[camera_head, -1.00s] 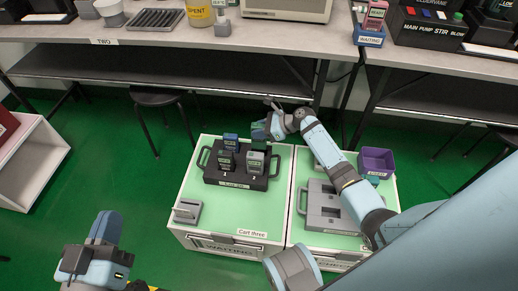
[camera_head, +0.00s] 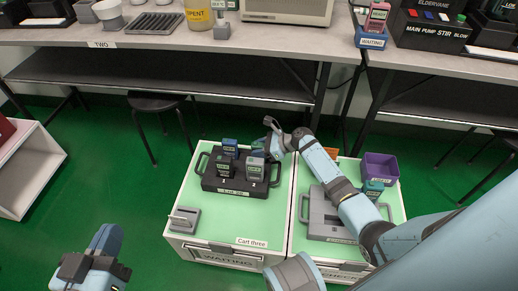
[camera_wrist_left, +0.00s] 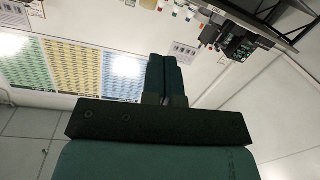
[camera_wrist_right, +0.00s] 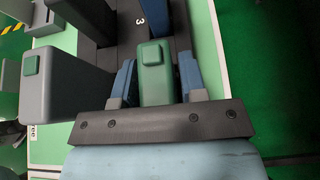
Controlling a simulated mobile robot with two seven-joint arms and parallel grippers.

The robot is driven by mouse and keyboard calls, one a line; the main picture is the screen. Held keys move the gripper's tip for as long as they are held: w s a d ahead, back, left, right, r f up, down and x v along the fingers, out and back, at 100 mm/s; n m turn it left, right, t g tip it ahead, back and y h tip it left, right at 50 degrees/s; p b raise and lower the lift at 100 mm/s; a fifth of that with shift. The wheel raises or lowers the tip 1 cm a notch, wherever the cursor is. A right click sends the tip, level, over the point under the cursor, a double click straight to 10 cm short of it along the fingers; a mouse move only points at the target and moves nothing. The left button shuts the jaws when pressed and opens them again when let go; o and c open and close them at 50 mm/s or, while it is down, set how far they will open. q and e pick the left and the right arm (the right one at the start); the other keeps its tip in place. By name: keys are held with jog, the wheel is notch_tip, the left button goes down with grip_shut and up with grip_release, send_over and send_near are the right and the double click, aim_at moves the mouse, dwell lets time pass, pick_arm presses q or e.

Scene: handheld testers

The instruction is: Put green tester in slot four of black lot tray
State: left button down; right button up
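The black lot tray (camera_head: 208,184) sits on the green top of cart three, with testers standing in it. The green tester (camera_wrist_right: 155,75) stands at the tray's back right corner, the position of slot four; it shows partly behind the grey tester in the head view (camera_head: 258,144). My right gripper (camera_head: 272,140) is around the green tester's top, its two fingers apart with narrow gaps beside it. Its lower end and seating are hidden. My left gripper (camera_head: 106,238) is away at the lower left, empty, its fingers together in the left wrist view (camera_wrist_left: 166,78).
A blue tester (camera_head: 230,146), a dark tester (camera_head: 224,167) and a grey tester (camera_head: 254,169) fill the tray's other places. A small grey holder (camera_head: 185,219) stands front left. A grey tray (camera_head: 325,222), teal tester (camera_head: 373,188) and purple bin (camera_head: 380,166) are on the right cart.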

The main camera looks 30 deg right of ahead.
jog(key=shift+o, duration=0.9)
jog(key=shift+s+d+r, duration=0.1)
jog(key=shift+r, duration=0.2)
pick_arm(q)
notch_tip(320, 180, up, 7)
jog(key=n+t+p, duration=0.1)
jog(key=t+p, duration=0.2)
jog(key=p, duration=0.2)
jog(key=shift+s+a+r+p, duration=0.15)
jog(key=shift+s+r+p, duration=0.1)
jog(key=shift+p, duration=0.15)
pick_arm(e)
jog(key=v, duration=1.1)
jog(key=shift+d, duration=0.25)
jog(key=shift+s, duration=0.15)
